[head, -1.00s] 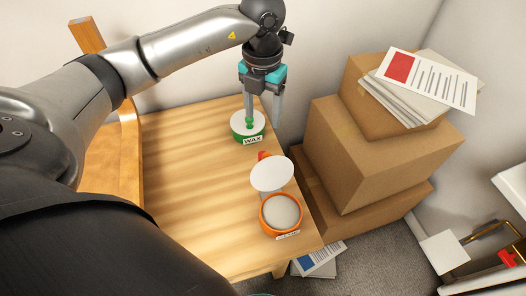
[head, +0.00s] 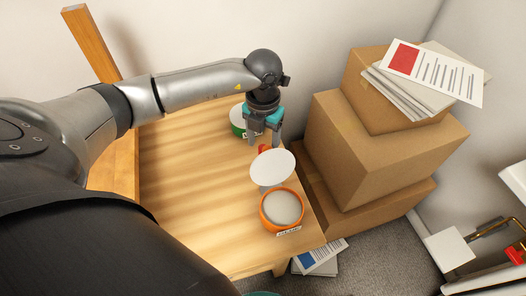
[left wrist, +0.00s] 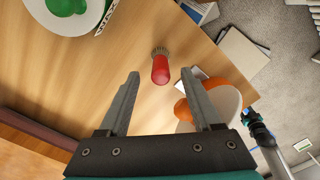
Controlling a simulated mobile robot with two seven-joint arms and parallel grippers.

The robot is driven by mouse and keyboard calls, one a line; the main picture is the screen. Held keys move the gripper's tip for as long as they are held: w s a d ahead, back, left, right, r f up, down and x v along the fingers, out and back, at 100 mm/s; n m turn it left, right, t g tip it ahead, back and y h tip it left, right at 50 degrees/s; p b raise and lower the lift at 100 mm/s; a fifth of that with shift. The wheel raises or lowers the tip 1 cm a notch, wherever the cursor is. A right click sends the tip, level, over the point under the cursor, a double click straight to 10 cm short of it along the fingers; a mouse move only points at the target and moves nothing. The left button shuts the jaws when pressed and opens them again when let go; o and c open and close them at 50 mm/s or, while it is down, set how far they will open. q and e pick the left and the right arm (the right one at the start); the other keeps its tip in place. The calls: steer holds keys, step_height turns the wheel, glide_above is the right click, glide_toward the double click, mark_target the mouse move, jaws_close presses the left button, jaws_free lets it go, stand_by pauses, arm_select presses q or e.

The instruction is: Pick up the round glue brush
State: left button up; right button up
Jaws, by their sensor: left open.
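My left gripper (head: 264,141) is open and points down close to the brush. In the left wrist view the brush appears between the two open fingertips (left wrist: 160,75), with no visible contact.

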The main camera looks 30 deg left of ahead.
arm_select(q)
step_height(320, 180, down, 3)
steer(key=shift+f, duration=0.1)
jaws_close()
stand_by(0.5)
